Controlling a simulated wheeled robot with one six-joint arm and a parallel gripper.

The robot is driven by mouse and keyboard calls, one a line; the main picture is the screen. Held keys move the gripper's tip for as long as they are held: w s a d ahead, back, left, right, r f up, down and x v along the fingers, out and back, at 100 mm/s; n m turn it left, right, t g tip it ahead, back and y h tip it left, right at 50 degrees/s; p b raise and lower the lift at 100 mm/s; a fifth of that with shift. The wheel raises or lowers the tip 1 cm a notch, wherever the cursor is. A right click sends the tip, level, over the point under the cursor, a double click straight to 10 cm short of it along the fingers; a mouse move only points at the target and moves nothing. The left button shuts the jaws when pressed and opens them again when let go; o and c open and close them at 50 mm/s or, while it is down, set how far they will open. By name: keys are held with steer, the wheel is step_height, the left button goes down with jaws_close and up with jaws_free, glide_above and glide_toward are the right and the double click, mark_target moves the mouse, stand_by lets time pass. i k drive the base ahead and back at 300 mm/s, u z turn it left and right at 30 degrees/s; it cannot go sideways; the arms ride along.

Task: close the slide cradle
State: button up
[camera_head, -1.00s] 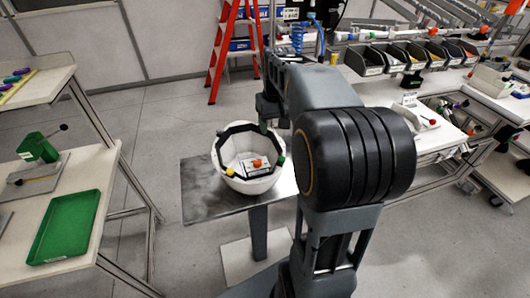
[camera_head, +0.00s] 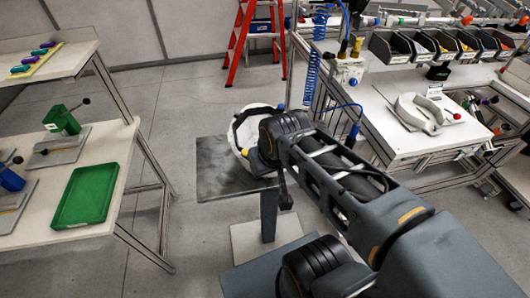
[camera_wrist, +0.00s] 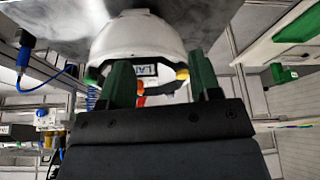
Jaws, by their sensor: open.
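A grey, curved, U-shaped cradle (camera_head: 420,112) with a red-knobbed handle (camera_head: 456,116) lies on the white bench at right; it may be the slide cradle, but I cannot tell its slide position. My gripper (camera_wrist: 160,62) shows in the wrist view with two green fingers apart and nothing visibly clamped. The white helmet shell (camera_wrist: 140,38) is just beyond the fingers, with coloured plugs at its rim and a labelled part inside. In the head view the helmet shell (camera_head: 240,128) sits on a pedestal, partly hidden by my arm. Contact with the fingers is unclear.
The dark pedestal top (camera_head: 215,170) has bare room at left. The left bench holds a green tray (camera_head: 88,195) and a green lever block (camera_head: 62,120). A red ladder (camera_head: 240,40) stands behind.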

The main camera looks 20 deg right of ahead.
mark_target(423, 114)
steer(key=z, duration=2.05)
steer(key=k, duration=0.45)
steer(key=z, duration=0.5)
steer(key=i, duration=1)
steer(key=u, duration=0.75)
